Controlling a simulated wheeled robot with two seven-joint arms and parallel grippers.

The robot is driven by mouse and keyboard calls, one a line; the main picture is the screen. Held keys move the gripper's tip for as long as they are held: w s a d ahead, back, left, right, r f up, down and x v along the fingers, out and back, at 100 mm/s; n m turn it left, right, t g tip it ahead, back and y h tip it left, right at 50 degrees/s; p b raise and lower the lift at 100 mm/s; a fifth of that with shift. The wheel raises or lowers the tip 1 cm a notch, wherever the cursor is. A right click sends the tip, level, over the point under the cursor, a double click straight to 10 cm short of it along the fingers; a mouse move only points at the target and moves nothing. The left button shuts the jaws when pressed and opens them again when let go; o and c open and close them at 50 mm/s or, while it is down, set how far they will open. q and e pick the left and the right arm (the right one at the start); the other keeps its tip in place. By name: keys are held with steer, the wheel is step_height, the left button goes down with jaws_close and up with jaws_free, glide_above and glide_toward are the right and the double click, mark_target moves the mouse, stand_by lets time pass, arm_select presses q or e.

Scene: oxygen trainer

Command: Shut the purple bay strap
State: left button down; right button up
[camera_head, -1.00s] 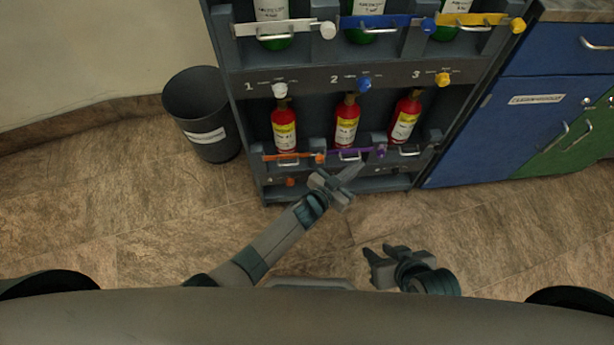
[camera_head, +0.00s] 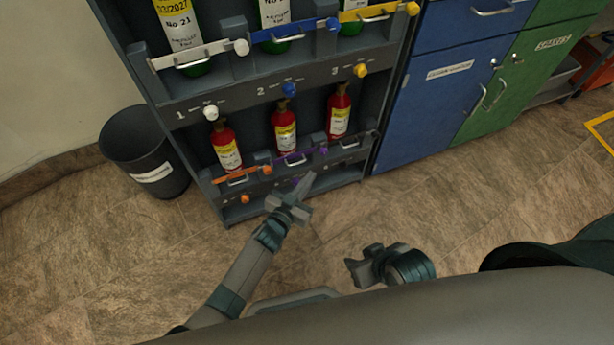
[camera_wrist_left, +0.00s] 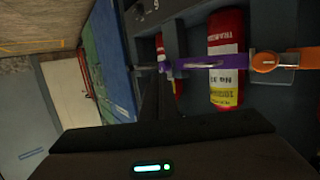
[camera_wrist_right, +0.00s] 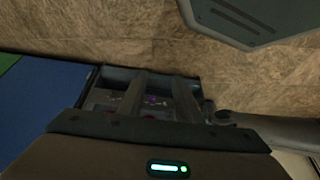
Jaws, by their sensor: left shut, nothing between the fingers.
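The purple strap (camera_head: 300,158) runs across the lower middle bay, in front of a red bottle (camera_head: 285,128). A purple knob (camera_head: 323,150) is at its right end. In the left wrist view the purple strap (camera_wrist_left: 205,62) crosses the red bottle (camera_wrist_left: 226,30); I cannot tell whether its end is latched. My left gripper (camera_head: 306,184) is shut and empty, just below and in front of the strap's right part. My right gripper (camera_head: 356,268) is open and empty, low over the floor, away from the rack.
An orange strap (camera_head: 240,175) crosses the bay to the left. White (camera_head: 200,53), blue (camera_head: 295,30) and yellow (camera_head: 375,12) straps cross the upper bays. A bin (camera_head: 145,150) stands left of the rack, blue cabinets (camera_head: 440,100) to its right. The floor in front is clear.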

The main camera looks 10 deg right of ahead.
arm_select(q)
steer(key=s+d+r+p, duration=0.1)
steer(key=s+r, duration=0.1)
steer(key=s, duration=0.7)
steer(key=shift+d, duration=0.25)
arm_select(e)
steer(key=shift+s+d+r+g+h, duration=0.1)
steer(key=shift+s+d+g+h, duration=0.1)
steer(key=shift+d, duration=0.15)
steer(key=shift+s+d+r+g+h, duration=0.1)
steer(key=shift+d+g, duration=0.1)
steer(key=shift+d, duration=0.15)
steer(key=shift+f, duration=0.15)
